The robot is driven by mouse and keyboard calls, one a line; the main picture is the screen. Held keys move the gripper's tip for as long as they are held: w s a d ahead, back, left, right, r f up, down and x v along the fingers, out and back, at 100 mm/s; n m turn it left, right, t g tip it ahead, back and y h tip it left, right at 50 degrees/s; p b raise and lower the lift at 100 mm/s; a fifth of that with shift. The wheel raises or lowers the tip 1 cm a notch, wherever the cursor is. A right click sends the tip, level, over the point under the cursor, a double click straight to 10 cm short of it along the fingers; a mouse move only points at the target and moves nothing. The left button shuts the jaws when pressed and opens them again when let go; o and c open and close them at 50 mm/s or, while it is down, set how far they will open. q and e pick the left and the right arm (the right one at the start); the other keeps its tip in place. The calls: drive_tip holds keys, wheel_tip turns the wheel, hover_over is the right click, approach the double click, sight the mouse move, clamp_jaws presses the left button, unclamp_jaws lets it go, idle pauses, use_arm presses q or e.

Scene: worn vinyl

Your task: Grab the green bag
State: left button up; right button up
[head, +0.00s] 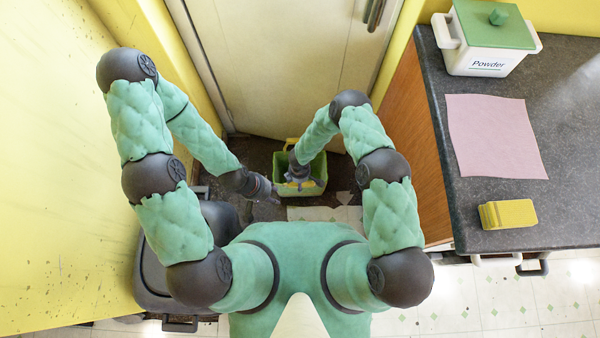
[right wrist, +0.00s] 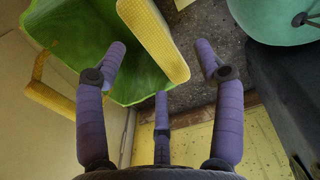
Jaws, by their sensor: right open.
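The green bag (head: 313,186) stands on the dark floor patch in front of the door in the head view. It has yellow handles. In the right wrist view the green bag (right wrist: 95,45) fills the upper left, with one yellow handle (right wrist: 155,40) at its near side and another at the far left. My right gripper (right wrist: 160,62) is open, its purple fingers spread on both sides of the near handle, not closed on it. In the head view my right gripper (head: 298,183) is over the bag and hides part of it. My left gripper (head: 268,192) is left of the bag; its fingers are too small to read.
A dark counter (head: 500,215) on the right bears a white powder box with green lid (head: 490,45), a pink cloth (head: 495,136) and a yellow block (head: 508,214). A black bin (head: 160,262) stands at the left wall. A closed door (head: 280,60) is behind the bag.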

drive_tip(key=f+b, duration=0.1)
drive_tip(key=f, duration=0.1)
drive_tip(key=f+b, duration=0.1)
drive_tip(key=f, duration=0.2)
drive_tip(key=shift+w+d+b, duration=0.2)
drive_tip(key=shift+b, duration=0.1)
drive_tip(key=shift+r, duration=0.1)
clamp_jaws()
